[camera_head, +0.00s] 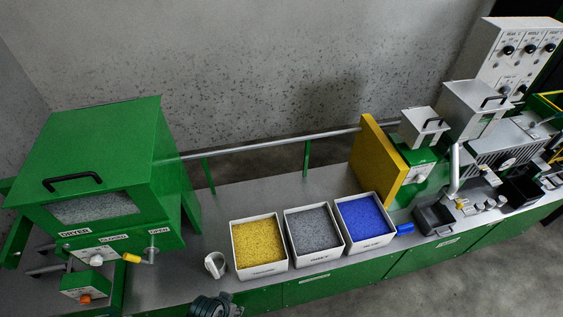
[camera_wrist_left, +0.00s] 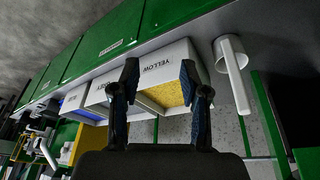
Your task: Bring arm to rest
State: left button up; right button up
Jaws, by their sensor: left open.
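My left gripper (camera_wrist_left: 159,72) shows in the left wrist view with its two dark fingers apart and nothing between them. Beyond the fingertips is the white bin labelled YELLOW (camera_wrist_left: 152,72), with yellow granules in it. I cannot tell the exact gap between fingers and bin. In the head view, a dark part of my arm shows at the bottom edge, in front of the bench, and the fingers are not clear there. My right gripper is in neither view.
On the bench stand a yellow-granule bin (camera_head: 233,258), a grey-granule bin (camera_head: 290,238) and a blue-granule bin (camera_head: 341,225). A white scoop (camera_head: 215,264) is left of them, also in the wrist view (camera_wrist_left: 231,54). A green dryer (camera_head: 100,145) stands left; machinery with a yellow plate (camera_head: 375,160) stands right.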

pick_arm(q)
jog(key=s+a+n+y, duration=0.1)
jog(key=s+a+n, duration=0.1)
jog(key=s+a, duration=0.3)
notch_tip(320, 180, down, 31)
jog(key=s+g+b, duration=0.1)
jog(key=s+b, duration=0.1)
jog(key=s, duration=0.1)
jog(key=s+a+f+g, duration=0.1)
jog(key=s+a+f, duration=0.2)
jog(key=s+f, duration=1)
jog(key=shift+s+a+y+b, duration=0.3)
jog(key=shift+s, duration=0.65)
jog(key=shift+f, duration=0.1)
